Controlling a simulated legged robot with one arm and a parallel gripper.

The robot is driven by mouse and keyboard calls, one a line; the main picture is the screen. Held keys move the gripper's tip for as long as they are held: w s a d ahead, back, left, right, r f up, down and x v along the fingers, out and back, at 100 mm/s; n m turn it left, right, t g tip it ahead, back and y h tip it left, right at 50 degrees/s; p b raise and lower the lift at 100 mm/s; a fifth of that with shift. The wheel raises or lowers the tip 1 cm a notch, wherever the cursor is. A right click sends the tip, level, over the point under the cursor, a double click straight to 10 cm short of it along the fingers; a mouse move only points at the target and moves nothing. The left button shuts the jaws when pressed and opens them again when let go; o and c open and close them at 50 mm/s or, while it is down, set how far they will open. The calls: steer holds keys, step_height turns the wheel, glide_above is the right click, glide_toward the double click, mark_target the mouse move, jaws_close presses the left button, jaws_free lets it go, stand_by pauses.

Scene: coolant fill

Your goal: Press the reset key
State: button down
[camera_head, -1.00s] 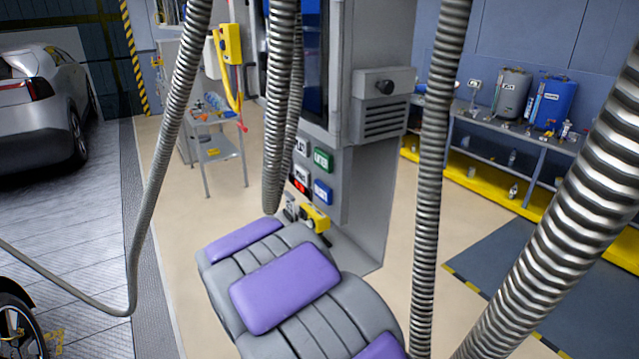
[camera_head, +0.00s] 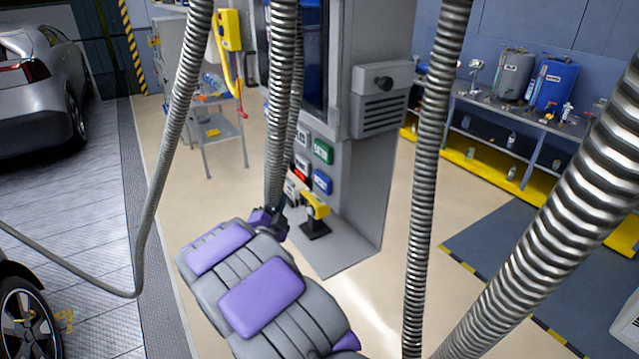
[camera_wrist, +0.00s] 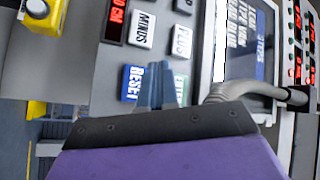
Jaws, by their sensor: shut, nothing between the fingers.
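The blue reset key (camera_wrist: 131,83) is on the grey machine's panel in the wrist view, turned sideways, with its white lettering partly covered by my fingers. In the head view the blue key (camera_head: 322,181) is at the lower right of the key group. My gripper (camera_wrist: 158,70) is shut and empty. Its blue-grey fingertips overlap the right edge of the reset key and the left part of a green key (camera_wrist: 182,90). I cannot tell whether they touch the panel. In the head view the dark end of my arm is just below and left of the keys.
White MINUS (camera_wrist: 142,29) and PLUS (camera_wrist: 182,41) keys and a red display (camera_wrist: 116,21) sit close by. A screen (camera_wrist: 243,40) and a grey hose (camera_wrist: 235,90) are to the right. A yellow fixture (camera_head: 315,206) stands below the keys in the head view.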

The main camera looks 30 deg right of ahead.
glide_toward(317, 179)
steer(key=w+r, duration=0.1)
steer(key=w, duration=0.3)
steer(key=shift+w+d+r, duration=0.1)
steer(key=shift+d+r, duration=0.1)
steer(key=shift+d, duration=1.05)
steer(key=shift+d, duration=0.1)
stand_by(1.0)
steer(key=shift+d+r+b, duration=0.1)
steer(key=shift+d+b, duration=0.2)
steer(key=shift+b, duration=0.05)
steer(key=shift+d+b, duration=0.35)
steer(key=shift+d, duration=0.15)
stand_by(0.8)
steer(key=shift+a, duration=0.1)
steer(key=shift+a+b, duration=0.45)
steer(key=shift+a, duration=0.35)
steer(key=shift+a+b, duration=0.6)
steer(key=shift+a, duration=1.9)
